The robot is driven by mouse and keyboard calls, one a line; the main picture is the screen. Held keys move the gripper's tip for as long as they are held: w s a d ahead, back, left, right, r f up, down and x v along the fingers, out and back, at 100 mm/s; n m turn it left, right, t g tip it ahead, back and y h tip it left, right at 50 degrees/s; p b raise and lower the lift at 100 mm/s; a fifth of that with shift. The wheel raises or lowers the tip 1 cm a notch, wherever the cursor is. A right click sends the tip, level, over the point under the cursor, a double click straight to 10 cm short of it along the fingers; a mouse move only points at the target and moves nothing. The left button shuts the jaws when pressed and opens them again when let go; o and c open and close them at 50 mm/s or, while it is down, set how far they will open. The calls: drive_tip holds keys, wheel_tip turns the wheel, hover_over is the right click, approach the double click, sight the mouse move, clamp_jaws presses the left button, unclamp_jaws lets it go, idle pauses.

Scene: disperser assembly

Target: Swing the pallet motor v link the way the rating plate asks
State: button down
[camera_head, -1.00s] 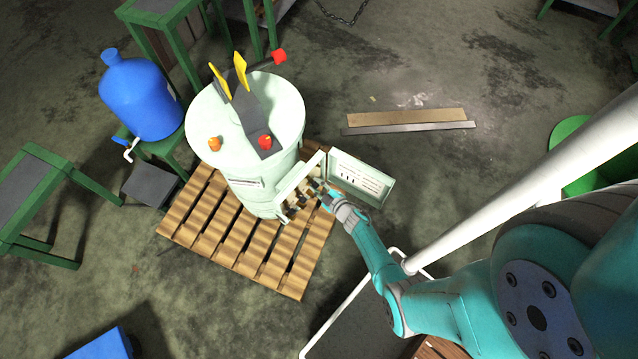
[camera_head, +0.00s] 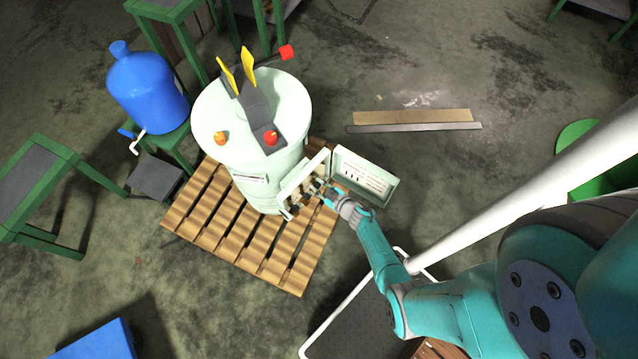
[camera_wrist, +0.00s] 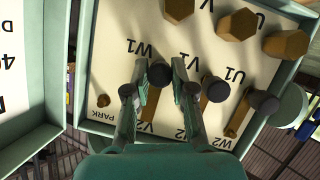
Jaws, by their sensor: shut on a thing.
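The open terminal box (camera_head: 291,190) is on the side of the pale green drum vessel. In the wrist view its white panel (camera_wrist: 97,75) carries brass hexagonal posts (camera_wrist: 236,25) and letters including W1, V1, U1 and PARK. Several links with black knobs, one of them a right-hand link knob (camera_wrist: 215,89), sit across the panel. My gripper (camera_wrist: 160,70) is shut on one link's black knob (camera_wrist: 160,75), just below W1. My fingers hide part of that link; I cannot read which letter it belongs to. In the head view my gripper (camera_head: 334,197) reaches into the box.
The box's open door (camera_head: 365,178) bears small print, unreadable here; large partial lettering shows on it in the wrist view (camera_wrist: 20,70). The vessel (camera_head: 265,150) stands on a wooden pallet (camera_head: 245,250). A blue water jug (camera_head: 148,95) on a green stand is at left.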

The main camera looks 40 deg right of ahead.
drive_tip(key=c, duration=1)
unclamp_jaws()
drive_tip(key=shift+o, duration=0.2)
drive_tip(key=shift+s, duration=0.1)
drive_tip(key=v, duration=1.1)
drive_tip(key=shift+s+a+r, duration=0.15)
drive_tip(key=shift+s+r, duration=0.05)
drive_tip(key=shift+s, duration=0.15)
drive_tip(key=s+a+r+m+t+h, duration=0.1)
drive_tip(key=s+a+r, duration=0.3)
drive_tip(key=a+r, duration=0.3)
drive_tip(key=s+a+r+t, duration=0.1)
drive_tip(key=s+a+r, duration=0.45)
drive_tip(key=r, duration=0.35)
drive_tip(key=s+a+r, duration=0.1)
drive_tip(key=s+r, duration=0.3)
drive_tip(key=r, duration=0.3)
drive_tip(key=s+a+r+m+y, duration=0.1)
drive_tip(key=s+a+r, duration=0.1)
drive_tip(key=r, duration=0.6)
drive_tip(key=s+a+r+m+g, duration=0.1)
drive_tip(key=s+r, duration=0.4)
drive_tip(key=r, duration=0.2)
drive_tip(key=shift+s+a+r, duration=0.3)
drive_tip(key=shift+s, duration=0.05)
